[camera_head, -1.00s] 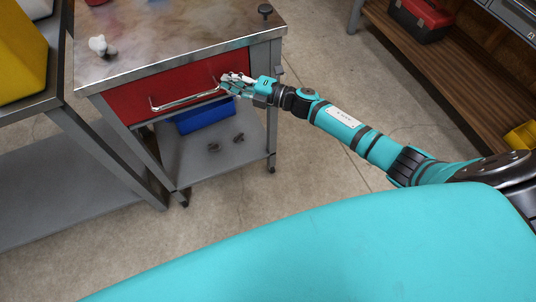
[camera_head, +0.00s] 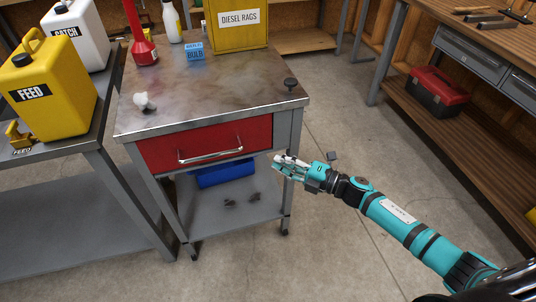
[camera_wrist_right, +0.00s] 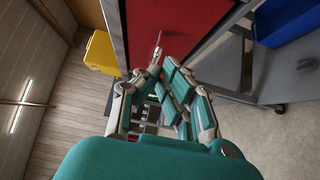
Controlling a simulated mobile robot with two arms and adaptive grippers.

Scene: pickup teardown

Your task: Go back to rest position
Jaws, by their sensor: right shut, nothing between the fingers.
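My right gripper (camera_head: 288,166) is teal and grey and is shut on nothing. In the head view it hangs in front of the right leg of the metal cart, to the right of the red drawer (camera_head: 160,151), apart from the drawer's handle (camera_head: 211,156). In the right wrist view its fingers (camera_wrist_right: 165,85) show close up, with the red drawer front (camera_wrist_right: 165,25) beyond them. The drawer looks closed. My left gripper does not show.
The metal cart top (camera_head: 215,95) carries a blue bulb box (camera_head: 195,51), a yellow rags bin (camera_head: 238,27) and bottles. A blue bin (camera_head: 225,175) is on the lower shelf. A red toolbox (camera_head: 437,92) stands under the right bench. Floor on the right is clear.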

